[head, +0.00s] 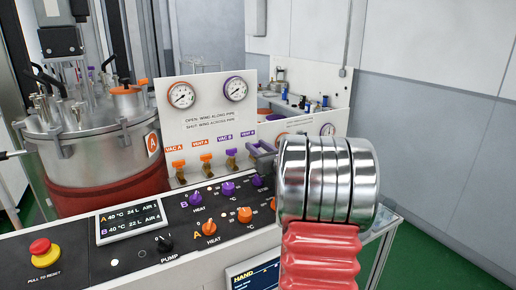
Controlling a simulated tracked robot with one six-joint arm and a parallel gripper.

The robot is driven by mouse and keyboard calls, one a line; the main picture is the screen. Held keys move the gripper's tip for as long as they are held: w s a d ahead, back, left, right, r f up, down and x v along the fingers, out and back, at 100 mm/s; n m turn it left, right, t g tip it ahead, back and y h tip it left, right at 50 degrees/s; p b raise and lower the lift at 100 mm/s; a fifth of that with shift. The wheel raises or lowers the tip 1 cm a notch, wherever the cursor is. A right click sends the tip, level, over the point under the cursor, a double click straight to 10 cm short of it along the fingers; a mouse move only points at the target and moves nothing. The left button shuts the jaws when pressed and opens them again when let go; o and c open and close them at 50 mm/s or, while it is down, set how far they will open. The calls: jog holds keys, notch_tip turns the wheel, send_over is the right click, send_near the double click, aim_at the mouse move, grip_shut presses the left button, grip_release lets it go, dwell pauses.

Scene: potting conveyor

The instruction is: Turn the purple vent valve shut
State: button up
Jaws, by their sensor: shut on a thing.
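The purple vent valve sits under the VENT B label (247,131), at the right end of the valve row on the white panel. My gripper (261,157) is at that valve, seen from behind and the side, shut on it. The gripper's dark fingers and my arm hide most of the valve, so I cannot tell whether its wing lies along or across the pipe. The panel text says open is wing along pipe and shut is wing across pipe.
Left of it are the purple VAC B valve (231,153), orange VENT A valve (205,158) and orange VAC A valve (178,164). Below, the console has purple and orange knobs and a red stop button (43,250). A steel vessel (85,135) stands at left.

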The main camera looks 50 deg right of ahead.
jog(key=o, duration=1)
jog(key=shift+o, duration=0.2)
jog(key=shift+s, duration=0.1)
jog(key=v, duration=1.3)
jog(key=shift+s, duration=0.3)
